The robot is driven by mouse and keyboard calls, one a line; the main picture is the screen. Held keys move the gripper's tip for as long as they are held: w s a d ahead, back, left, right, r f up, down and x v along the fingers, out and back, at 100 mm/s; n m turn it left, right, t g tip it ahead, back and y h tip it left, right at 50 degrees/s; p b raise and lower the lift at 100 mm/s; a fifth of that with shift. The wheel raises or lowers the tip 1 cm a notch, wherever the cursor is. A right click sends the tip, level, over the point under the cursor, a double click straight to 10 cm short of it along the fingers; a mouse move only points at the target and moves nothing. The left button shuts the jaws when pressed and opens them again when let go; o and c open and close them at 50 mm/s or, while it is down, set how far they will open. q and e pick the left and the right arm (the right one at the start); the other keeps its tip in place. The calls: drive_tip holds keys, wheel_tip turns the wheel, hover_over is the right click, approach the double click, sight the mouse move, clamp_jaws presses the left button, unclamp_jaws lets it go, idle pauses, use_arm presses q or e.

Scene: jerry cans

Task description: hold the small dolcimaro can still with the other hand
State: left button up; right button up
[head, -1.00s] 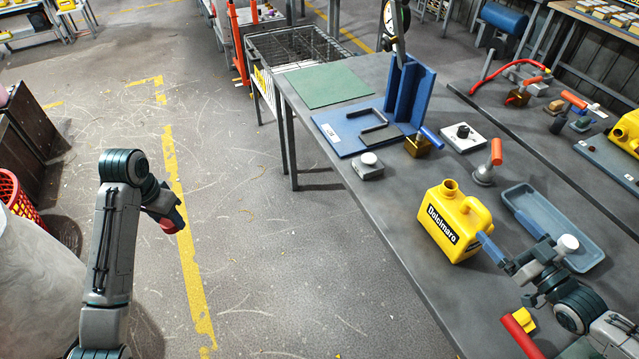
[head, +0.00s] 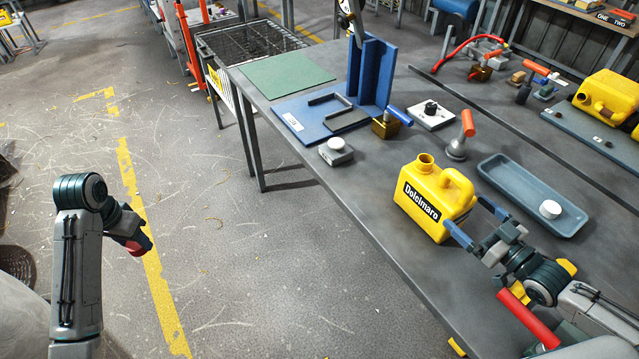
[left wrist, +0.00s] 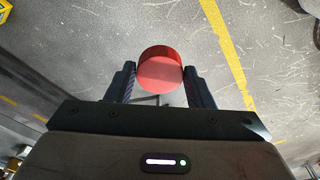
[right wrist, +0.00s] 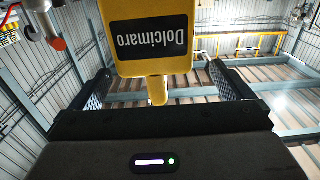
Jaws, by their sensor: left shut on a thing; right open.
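The yellow can (head: 437,203) labelled Dolcimaro stands upright on the grey workbench with its spout open. It fills the upper middle of the right wrist view (right wrist: 152,40), its label upside down there. My right gripper (head: 475,222) is open beside the can's right side, with its fingers towards it. In the right wrist view the can shows between the two fingers, with a gap on each side. My left gripper (left wrist: 160,82) is shut on a red cap (left wrist: 159,68), out over the floor, away from the bench. The red cap also shows in the head view (head: 140,247).
A blue-grey tray (head: 510,185) holding a white cap (head: 550,209) lies behind my right gripper. A red-handled clamp (head: 458,148), a small grey block with a white knob (head: 336,150) and a blue fixture (head: 300,115) stand farther back. Bench space left of the can is clear.

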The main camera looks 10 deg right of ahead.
sight(435, 192)
use_arm(q)
drive_tip(key=shift+f, duration=0.1)
use_arm(e)
drive_tip(key=shift+w, duration=0.1)
use_arm(q)
drive_tip(key=shift+f+b, duration=0.8)
drive_tip(key=shift+b, duration=0.1)
use_arm(e)
drive_tip(key=shift+x, duration=0.9)
use_arm(q)
drive_tip(key=shift+w, duration=0.1)
use_arm(e)
drive_tip(key=shift+w+a, duration=0.1)
drive_tip(key=shift+w, duration=0.15)
